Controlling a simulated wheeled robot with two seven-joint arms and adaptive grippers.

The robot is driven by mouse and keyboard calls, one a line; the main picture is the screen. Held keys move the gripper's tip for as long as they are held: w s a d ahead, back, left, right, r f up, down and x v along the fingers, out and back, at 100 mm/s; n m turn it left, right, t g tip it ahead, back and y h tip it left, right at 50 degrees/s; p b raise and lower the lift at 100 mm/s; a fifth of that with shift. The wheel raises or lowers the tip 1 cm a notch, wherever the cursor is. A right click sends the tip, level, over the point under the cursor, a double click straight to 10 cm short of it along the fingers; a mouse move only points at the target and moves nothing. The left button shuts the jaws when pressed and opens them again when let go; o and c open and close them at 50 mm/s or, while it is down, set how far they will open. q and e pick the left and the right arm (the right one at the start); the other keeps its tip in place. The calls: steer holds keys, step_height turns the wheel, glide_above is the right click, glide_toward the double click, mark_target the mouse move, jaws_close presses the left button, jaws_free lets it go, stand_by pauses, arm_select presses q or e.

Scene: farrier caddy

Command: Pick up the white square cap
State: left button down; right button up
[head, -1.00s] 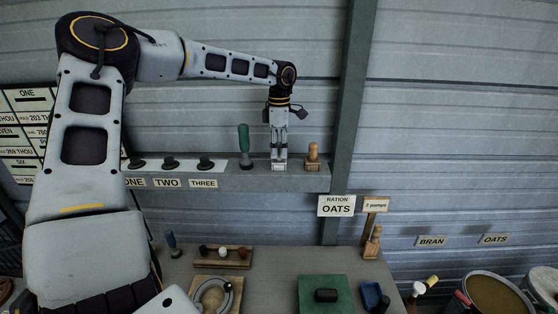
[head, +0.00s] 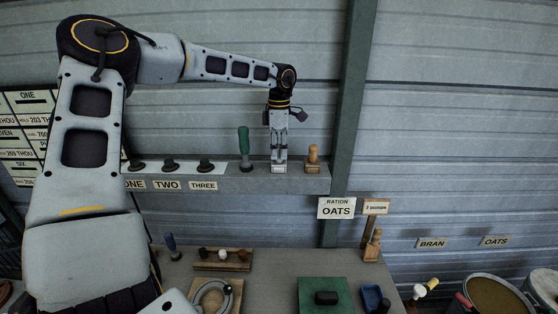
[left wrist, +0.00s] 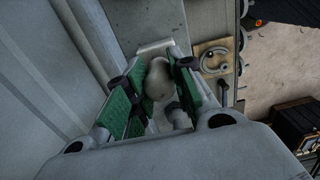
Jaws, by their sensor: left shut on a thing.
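The white square cap (head: 279,169) is a small pale block with a square foot, standing on the grey ledge between a green-handled tool and a wooden-handled one. My left gripper (head: 279,158) points straight down at it, with its fingers shut on its upper part. In the left wrist view the green finger pads of my left gripper (left wrist: 160,95) lie on both sides of a pale rounded knob (left wrist: 159,76). The square foot (left wrist: 155,47) shows beyond it. The cap looks upright, and its foot appears to be on the ledge. My right gripper is not in view.
The green-handled tool (head: 244,149) stands close on the left and the wooden-handled one (head: 312,158) close on the right. The ledge (head: 260,181) backs onto a corrugated wall. Below is a bench with a green mat (head: 312,284) and a wooden rack (head: 222,266).

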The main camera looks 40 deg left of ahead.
arm_select(q)
steer(key=shift+r+p, duration=0.5)
steer(key=shift+r, duration=0.2)
stand_by(0.3)
steer(key=shift+r, duration=0.3)
stand_by(0.5)
steer(key=shift+r, duration=0.15)
steer(key=shift+r+p, duration=0.2)
steer(key=shift+p, duration=0.2)
steer(key=shift+r+p, duration=1.45)
steer(key=shift+r, duration=0.7)
